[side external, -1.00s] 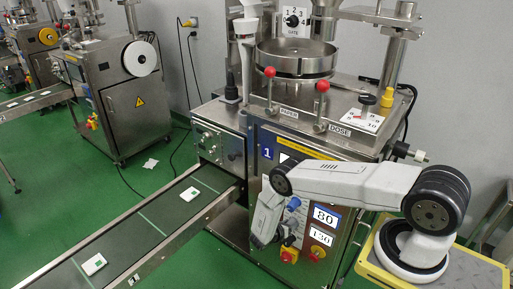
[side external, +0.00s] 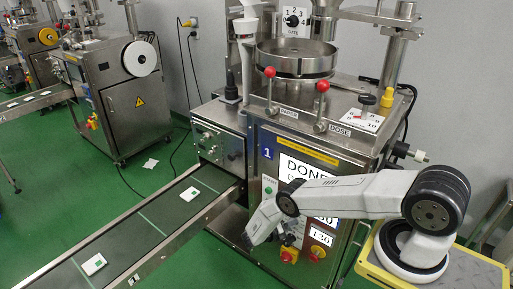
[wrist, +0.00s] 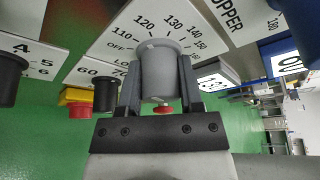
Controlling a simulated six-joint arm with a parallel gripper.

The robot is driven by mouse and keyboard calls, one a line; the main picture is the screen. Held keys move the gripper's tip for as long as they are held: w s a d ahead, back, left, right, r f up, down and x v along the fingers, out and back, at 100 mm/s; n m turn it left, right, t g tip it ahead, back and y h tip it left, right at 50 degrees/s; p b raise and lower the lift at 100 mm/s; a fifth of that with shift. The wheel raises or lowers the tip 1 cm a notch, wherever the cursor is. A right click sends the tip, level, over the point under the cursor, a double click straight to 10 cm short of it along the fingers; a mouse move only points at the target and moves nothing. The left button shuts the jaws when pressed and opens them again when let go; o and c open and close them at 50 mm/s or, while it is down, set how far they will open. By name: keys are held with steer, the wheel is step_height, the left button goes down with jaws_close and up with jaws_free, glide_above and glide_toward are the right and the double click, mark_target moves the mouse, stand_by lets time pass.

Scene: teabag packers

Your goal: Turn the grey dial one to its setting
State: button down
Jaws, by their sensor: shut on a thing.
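The grey dial (wrist: 160,72) is a round knob on a white scale plate in the wrist view. My gripper (wrist: 159,88) is shut on it, one finger on each side. The scale (wrist: 119,38) reads OFF, 110, 120, 130, 140 and 150 around the dial. In the side view, my wrist (side external: 263,221) is at the machine's front panel, and the dial and fingertips cannot be made out there.
In the wrist view, black knobs (wrist: 106,94) and a red button (wrist: 79,110) on yellow are left of the dial. Another red button (wrist: 162,109) shows beyond it. In the side view, a display (side external: 305,167) reads DONE, partly covered by my arm. A conveyor (side external: 160,218) runs left.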

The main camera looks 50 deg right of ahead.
steer(key=shift+n+g+h, duration=0.3)
steer(key=shift+n+g, duration=0.1)
steer(key=shift+n, duration=0.8)
steer(key=shift+c, duration=1.2)
jaws_free()
steer(key=shift+w+a, duration=0.1)
steer(key=v, duration=0.5)
steer(key=shift+w+r, duration=0.1)
steer(key=shift+r, duration=0.4)
